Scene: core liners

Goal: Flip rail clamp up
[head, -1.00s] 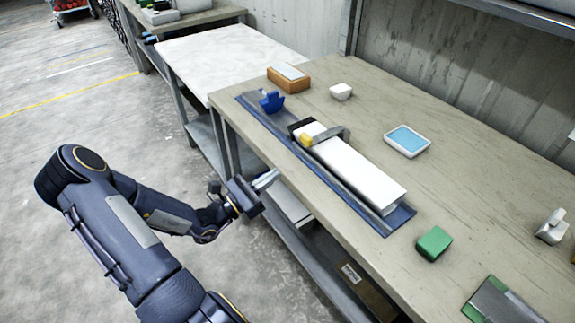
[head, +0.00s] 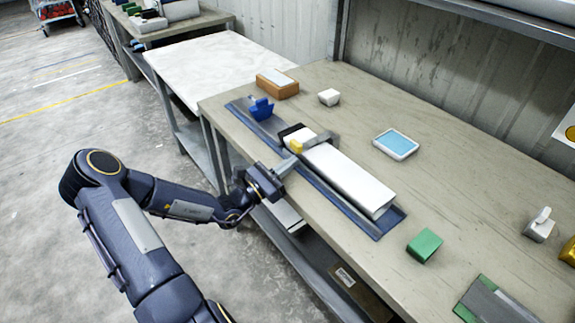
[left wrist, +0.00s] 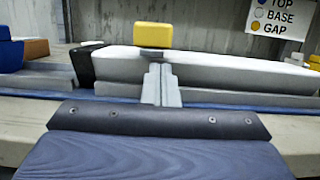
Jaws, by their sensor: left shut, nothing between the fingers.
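The rail clamp shows as a grey arm (head: 318,139) with a yellow tip (head: 296,146), lying across a long white block (head: 350,177). The block lies along a blue and grey rail (head: 377,227) near the table's front edge. My left gripper (head: 287,165) is shut and empty, with its fingertips close to the yellow tip on the front side. In the left wrist view the grey fingers (left wrist: 161,84) point at the white block (left wrist: 215,68), just below the yellow tip (left wrist: 153,36). I cannot tell whether they touch it. My right gripper is not in view.
Behind are an orange block (head: 277,86), a small white block (head: 329,97) and a blue-topped tray (head: 396,144). A green block (head: 425,245) is near the front edge.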

